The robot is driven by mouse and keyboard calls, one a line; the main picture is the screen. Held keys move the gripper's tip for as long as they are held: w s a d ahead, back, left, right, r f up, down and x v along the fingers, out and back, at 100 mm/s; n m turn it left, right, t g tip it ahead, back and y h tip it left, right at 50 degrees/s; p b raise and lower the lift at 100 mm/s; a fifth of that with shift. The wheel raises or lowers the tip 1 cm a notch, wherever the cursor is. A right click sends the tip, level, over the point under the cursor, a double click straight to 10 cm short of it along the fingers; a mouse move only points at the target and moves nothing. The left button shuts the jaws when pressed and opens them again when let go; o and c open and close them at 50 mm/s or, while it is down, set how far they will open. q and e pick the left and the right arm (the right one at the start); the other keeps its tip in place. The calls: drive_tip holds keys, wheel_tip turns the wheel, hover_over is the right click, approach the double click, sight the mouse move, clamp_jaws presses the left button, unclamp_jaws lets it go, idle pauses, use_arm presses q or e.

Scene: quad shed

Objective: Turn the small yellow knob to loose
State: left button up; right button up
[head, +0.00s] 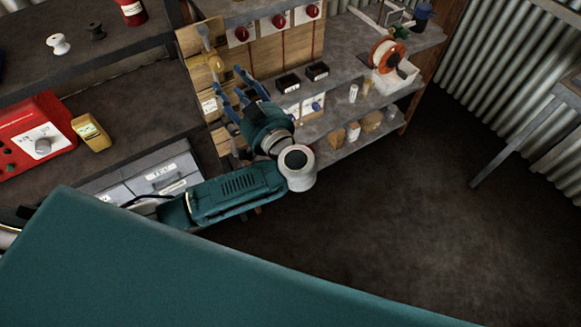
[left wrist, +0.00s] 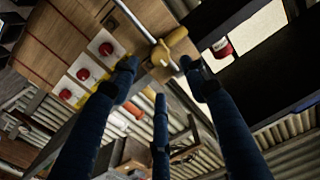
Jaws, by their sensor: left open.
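The small yellow knob (head: 207,68) is on an upright wooden board at the back, beside a thin grey rod. In the left wrist view the yellow knob (left wrist: 165,54) lies just beyond and between my fingertips, with the rod passing by it. My left gripper (head: 228,88) has blue fingers and is open, just right of and below the knob in the head view. In the left wrist view its fingers (left wrist: 160,75) are spread and hold nothing. Whether any fingertip touches the knob I cannot tell. My right gripper is not in view.
Three red knobs on white plates (head: 281,20) are on the same boards. A shelf unit (head: 375,80) right of my arm holds black bins (head: 288,83), an orange reel (head: 387,56) and jars. A red device (head: 35,140) and yellow meter (head: 90,132) stand at left. The floor (head: 420,220) is clear.

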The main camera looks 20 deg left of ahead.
use_arm(q)
drive_tip(key=w+d+f+m+t+h+b, duration=0.1)
drive_tip(key=d+f+m+t+h+b, duration=0.1)
drive_tip(key=f, duration=0.9)
drive_tip(key=w+d+f+m+t+h+b, duration=0.1)
drive_tip(key=d+f+m+t+h+b, duration=0.2)
drive_tip(key=f, duration=0.8)
drive_tip(key=w+d+f+m+t+h+b, duration=0.1)
drive_tip(key=d+f+m+t+h+b, duration=0.1)
drive_tip(key=d+f+m+h+b, duration=0.4)
drive_tip(key=shift+w+d+f+t+h+b, duration=0.3)
drive_tip(key=shift+d+f+h, duration=0.75)
drive_tip(key=shift+f, duration=1.4)
drive_tip(key=shift+a+h, duration=0.25)
drive_tip(key=shift+a, duration=0.05)
